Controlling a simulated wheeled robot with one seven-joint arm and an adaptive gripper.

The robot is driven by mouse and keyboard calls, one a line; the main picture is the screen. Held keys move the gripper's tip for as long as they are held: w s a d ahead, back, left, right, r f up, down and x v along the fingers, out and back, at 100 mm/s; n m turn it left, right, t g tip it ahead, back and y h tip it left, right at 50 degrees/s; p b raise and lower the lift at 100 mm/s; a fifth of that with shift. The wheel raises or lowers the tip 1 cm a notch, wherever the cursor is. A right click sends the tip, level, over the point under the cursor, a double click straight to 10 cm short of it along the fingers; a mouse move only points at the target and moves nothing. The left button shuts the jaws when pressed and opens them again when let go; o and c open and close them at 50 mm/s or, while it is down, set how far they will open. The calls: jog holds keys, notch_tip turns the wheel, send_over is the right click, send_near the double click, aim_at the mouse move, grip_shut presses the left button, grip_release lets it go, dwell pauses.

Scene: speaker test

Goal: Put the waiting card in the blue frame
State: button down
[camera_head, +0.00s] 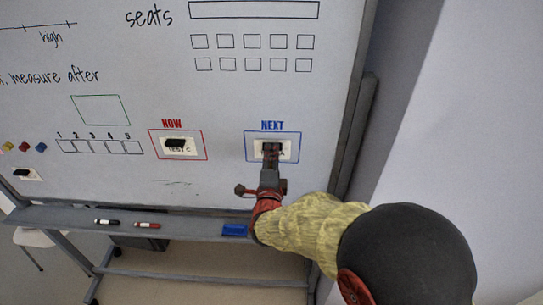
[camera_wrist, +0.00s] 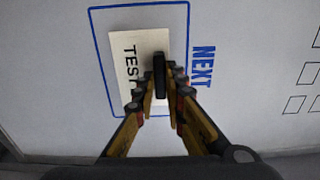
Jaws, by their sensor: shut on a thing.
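A cream card (camera_head: 287,156) lies inside the blue frame (camera_head: 299,147) marked NEXT on the whiteboard. The wrist view shows this card (camera_wrist: 130,65) with the word TEST, inside the blue frame (camera_wrist: 98,60); the rest of its lettering is hidden. My gripper (camera_head: 271,153) is at this card, its fingers shut on the black block (camera_wrist: 159,66) on the card's face. The block looks like a magnet or handle. I cannot tell whether the card touches the board.
A card (camera_head: 180,153) reading TEST C with a black block sits in the red NOW frame (camera_head: 206,145). Another card (camera_head: 34,175) with a black block is at the lower left. The ledge (camera_head: 190,223) below holds markers and a blue eraser (camera_head: 235,230).

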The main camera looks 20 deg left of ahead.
jog(key=shift+w, duration=0.35)
dwell(0.8)
jog(key=c, duration=1.8)
grip_release()
jog(key=shift+o, duration=0.4)
jog(key=o, duration=0.3)
jog(key=shift+o, duration=0.2)
jog(key=shift+s+b, duration=0.15)
jog(key=shift+b, duration=0.2)
jog(key=b+v, duration=0.3)
jog(key=v, duration=0.3)
jog(key=shift+s, duration=0.4)
